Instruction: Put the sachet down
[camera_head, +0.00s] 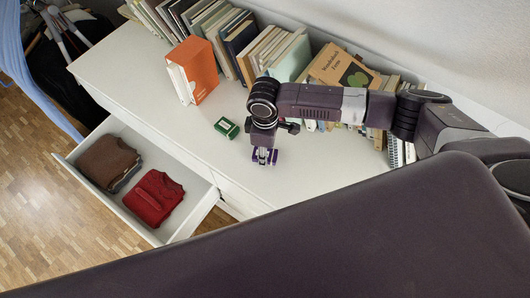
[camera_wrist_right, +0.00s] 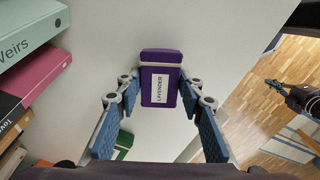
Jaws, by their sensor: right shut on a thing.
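A purple sachet labelled "LAVENDER" (camera_wrist_right: 160,80) is between the blue finger pads of my right gripper (camera_wrist_right: 160,92), which is shut on it. In the head view the right gripper (camera_head: 264,157) points down at the white dresser top (camera_head: 305,180), with purple showing at its tips. I cannot tell whether the sachet touches the surface. The open drawer (camera_head: 194,222) is at lower left, with a folded red garment (camera_head: 154,198) and a folded brown garment (camera_head: 107,162) inside. My left gripper (camera_wrist_right: 275,84) shows small at the right of the wrist view; its jaws are unclear.
A small green box (camera_head: 227,127) stands left of the right gripper. An orange book (camera_head: 199,69) and a row of books (camera_head: 270,52) stand along the back.

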